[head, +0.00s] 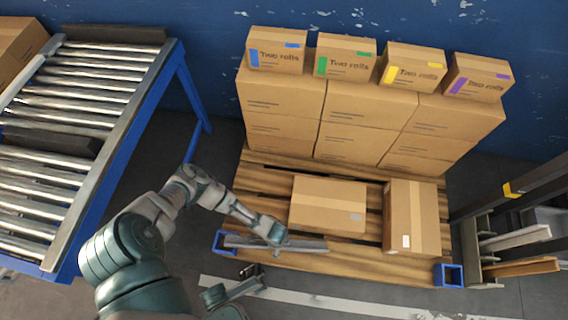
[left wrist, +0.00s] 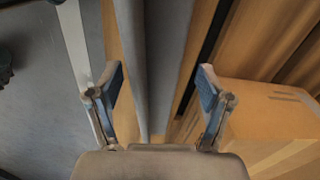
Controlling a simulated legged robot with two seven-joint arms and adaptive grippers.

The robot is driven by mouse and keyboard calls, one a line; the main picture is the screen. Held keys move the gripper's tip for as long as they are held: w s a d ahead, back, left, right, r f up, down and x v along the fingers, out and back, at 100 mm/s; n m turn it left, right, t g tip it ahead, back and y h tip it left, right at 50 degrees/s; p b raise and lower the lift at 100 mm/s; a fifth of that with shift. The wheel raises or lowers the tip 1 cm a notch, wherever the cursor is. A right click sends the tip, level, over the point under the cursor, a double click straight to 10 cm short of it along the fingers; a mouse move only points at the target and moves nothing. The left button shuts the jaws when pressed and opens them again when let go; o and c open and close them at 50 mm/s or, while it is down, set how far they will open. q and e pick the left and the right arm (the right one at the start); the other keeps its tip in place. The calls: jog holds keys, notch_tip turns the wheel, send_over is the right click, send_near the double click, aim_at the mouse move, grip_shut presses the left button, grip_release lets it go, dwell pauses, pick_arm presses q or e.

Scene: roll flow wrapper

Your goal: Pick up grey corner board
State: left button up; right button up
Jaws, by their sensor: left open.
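A long grey corner board (head: 308,246) lies along the front edge of the wooden pallet, in front of the cartons. My left gripper (head: 272,236) is over the board, left of its middle. In the left wrist view the grey board (left wrist: 165,45) runs lengthwise between the two fingers of my left gripper (left wrist: 160,82). The fingers are open, one on each side, with gaps to the board. My right gripper (head: 250,273) appears low in the head view, in front of the pallet; its jaw state is unclear.
The pallet (head: 350,265) has blue corner sockets (head: 448,275) and two flat cartons (head: 328,205) behind the board. Stacked cartons with "Two rolls" boxes stand at the back. A roller conveyor (head: 75,110) is at left. A rack with grey and brown boards (head: 515,239) is at right.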

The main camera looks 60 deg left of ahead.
pick_arm(q)
notch_tip(320, 180, down, 2)
jog(key=shift+d+f+b, duration=0.1)
jog(key=shift+d+b, duration=0.05)
jog(key=shift+b, duration=0.2)
jog(key=shift+w+r, duration=0.1)
jog(key=shift+r, duration=0.15)
jog(key=c, duration=1.5)
